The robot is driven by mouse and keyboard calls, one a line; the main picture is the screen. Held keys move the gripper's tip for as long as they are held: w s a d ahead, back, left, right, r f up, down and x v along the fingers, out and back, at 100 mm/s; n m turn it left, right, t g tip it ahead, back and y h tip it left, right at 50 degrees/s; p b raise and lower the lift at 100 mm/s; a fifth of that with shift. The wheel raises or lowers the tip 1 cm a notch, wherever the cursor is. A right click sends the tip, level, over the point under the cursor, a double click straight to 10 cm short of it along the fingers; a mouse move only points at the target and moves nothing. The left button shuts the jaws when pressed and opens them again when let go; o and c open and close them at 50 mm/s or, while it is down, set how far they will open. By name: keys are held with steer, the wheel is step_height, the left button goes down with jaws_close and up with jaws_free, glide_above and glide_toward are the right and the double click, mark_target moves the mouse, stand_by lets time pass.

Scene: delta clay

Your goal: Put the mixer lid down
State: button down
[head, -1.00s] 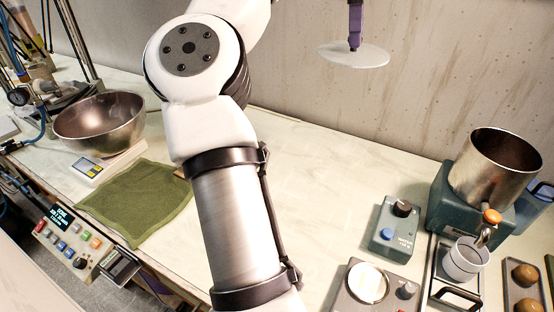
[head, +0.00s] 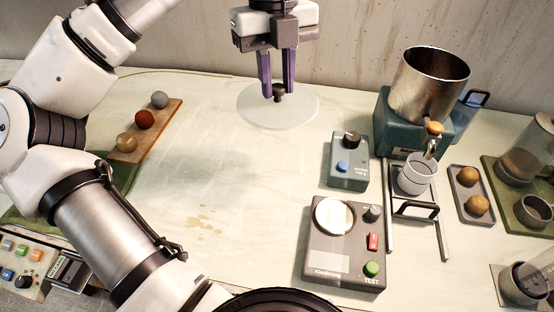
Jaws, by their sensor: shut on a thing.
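The mixer lid (head: 262,112) is a pale translucent disc with a small dark knob on top. It hangs level or rests at the back of the worktop, left of the mixer; I cannot tell whether it touches the surface. My gripper (head: 278,93) points down with its purple fingers shut on the lid's knob. The mixer (head: 428,88) is a steel pot on a dark teal base with an orange-knobbed spout, its top uncovered.
A teal control box (head: 348,163) and a grey box with a dial (head: 342,245) stand right of centre. A white cup (head: 415,175) sits under the spout. A wooden board (head: 143,135) with several balls lies at left. The middle worktop is clear.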

step_height(320, 180, down, 18)
steer(key=shift+w+r, duration=0.1)
stand_by(0.4)
steer(key=c, duration=1.2)
jaws_free()
steer(key=shift+c, duration=0.2)
step_height(320, 180, up, 12)
steer(key=w, duration=0.1)
steer(key=shift+w+a, duration=0.15)
steer(key=shift+a, duration=0.15)
